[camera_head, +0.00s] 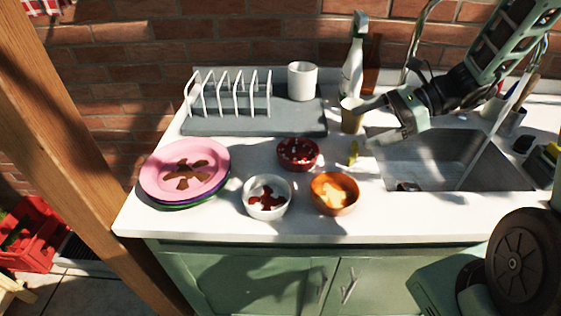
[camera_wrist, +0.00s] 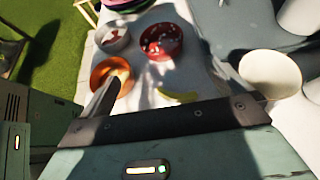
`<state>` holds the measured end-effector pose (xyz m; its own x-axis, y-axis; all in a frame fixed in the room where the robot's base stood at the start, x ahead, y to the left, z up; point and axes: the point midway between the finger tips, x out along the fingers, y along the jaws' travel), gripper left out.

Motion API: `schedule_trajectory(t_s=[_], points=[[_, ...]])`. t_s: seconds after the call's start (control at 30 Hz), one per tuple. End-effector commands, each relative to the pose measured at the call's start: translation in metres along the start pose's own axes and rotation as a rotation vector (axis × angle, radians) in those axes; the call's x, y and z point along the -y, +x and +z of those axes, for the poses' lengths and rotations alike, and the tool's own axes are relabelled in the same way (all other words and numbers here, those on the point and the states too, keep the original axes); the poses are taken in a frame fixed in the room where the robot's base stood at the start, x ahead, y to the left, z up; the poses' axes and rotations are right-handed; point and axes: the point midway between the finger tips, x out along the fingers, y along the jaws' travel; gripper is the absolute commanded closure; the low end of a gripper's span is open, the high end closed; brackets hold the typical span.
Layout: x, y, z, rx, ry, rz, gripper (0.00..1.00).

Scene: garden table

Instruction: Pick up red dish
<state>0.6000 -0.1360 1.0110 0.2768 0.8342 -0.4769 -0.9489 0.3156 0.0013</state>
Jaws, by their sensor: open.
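The red dish (camera_head: 298,167) stands on the white counter in the head view, with small pale bits inside. It also shows in the wrist view (camera_wrist: 166,56), at top centre beyond the fingertips. My gripper (camera_head: 370,123) is at the upper right of the dish, above the counter near the sink. In the wrist view my gripper (camera_wrist: 165,88) has its two fingers spread wide, with nothing held between them. The dish is apart from the fingers.
An orange bowl (camera_head: 335,208) and a white bowl (camera_head: 267,214) stand in front of the dish. A yellow item (camera_head: 353,153) lies right of it. A beige cup (camera_head: 351,117) stands close to my gripper.

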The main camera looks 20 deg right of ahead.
Motion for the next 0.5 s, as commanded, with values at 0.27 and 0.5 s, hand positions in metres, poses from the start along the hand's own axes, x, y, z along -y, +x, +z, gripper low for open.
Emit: schedule_trajectory(t_s=[0.27,0.5], points=[[-0.003,0.061,0.001,-0.001,-0.001,0.011,0.0],[-0.002,0.099,0.001,-0.001,-0.003,0.008,0.0]])
